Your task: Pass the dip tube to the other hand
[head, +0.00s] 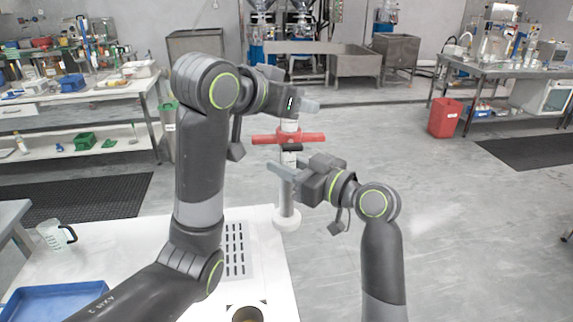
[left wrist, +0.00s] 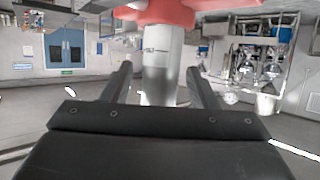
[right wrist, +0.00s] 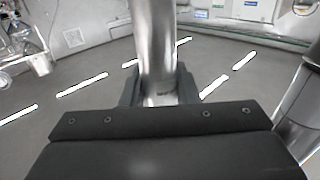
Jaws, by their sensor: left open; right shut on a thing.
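The dip tube (head: 286,192) is a silver tube with a red crossbar (head: 263,138) near its upper part and a white disc at its lower end. It looks upright. My right gripper (head: 292,166) is shut on the tube below the crossbar; the tube also shows between its fingers in the right wrist view (right wrist: 156,50). My left gripper (head: 303,104) is open near the top of the tube, above the crossbar. In the left wrist view, the tube (left wrist: 160,65) stands between its spread fingers, with red close by. Whether the fingers touch it, I cannot tell.
A white table (head: 120,250) lies below, with a blue tray (head: 45,302) and a clear jug (head: 55,236) at the left. The tube's lower end is by the table's right edge; whether it touches is unclear. Open floor (head: 450,230) lies to the right.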

